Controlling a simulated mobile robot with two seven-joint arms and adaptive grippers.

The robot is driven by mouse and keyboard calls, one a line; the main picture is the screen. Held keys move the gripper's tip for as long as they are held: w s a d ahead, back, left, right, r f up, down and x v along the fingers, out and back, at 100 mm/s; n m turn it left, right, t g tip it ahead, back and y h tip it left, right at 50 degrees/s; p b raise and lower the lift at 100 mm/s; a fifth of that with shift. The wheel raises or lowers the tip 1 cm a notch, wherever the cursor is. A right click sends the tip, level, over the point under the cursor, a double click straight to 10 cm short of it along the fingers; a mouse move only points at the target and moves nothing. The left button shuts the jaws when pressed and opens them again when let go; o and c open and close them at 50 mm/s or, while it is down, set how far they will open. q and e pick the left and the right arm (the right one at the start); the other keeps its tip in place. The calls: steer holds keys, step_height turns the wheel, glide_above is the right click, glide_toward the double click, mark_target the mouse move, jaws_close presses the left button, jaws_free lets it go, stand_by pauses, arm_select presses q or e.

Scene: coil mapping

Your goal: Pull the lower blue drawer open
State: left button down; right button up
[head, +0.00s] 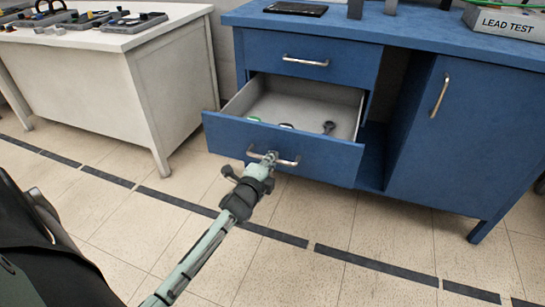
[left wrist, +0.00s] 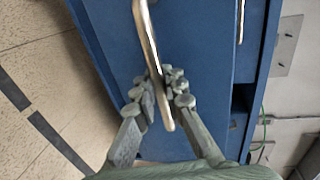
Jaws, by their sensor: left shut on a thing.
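The lower blue drawer (head: 320,152) stands pulled out from the blue cabinet, with its pale inside showing. A dark tool (head: 328,127) and small green-and-white items (head: 286,125) lie in it. My left gripper (head: 263,158) is at the middle of the drawer front, shut on the metal bar handle (head: 287,162). In the left wrist view the fingers of the gripper (left wrist: 165,92) are on either side of the handle (left wrist: 148,40), near one end of it. The drawer front (left wrist: 205,45) is behind them. My right gripper is not in view.
The upper blue drawer (head: 305,60) is shut. A cabinet door (head: 430,130) with a vertical handle is at the right. A white table (head: 150,80) with several devices stands at the left. The tiled floor (head: 330,250) with dark stripes is clear before the drawer.

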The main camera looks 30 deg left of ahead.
arm_select(q)
steer(key=shift+s, duration=0.15)
steer(key=c, duration=1.6)
jaws_free()
steer(key=v, duration=1.2)
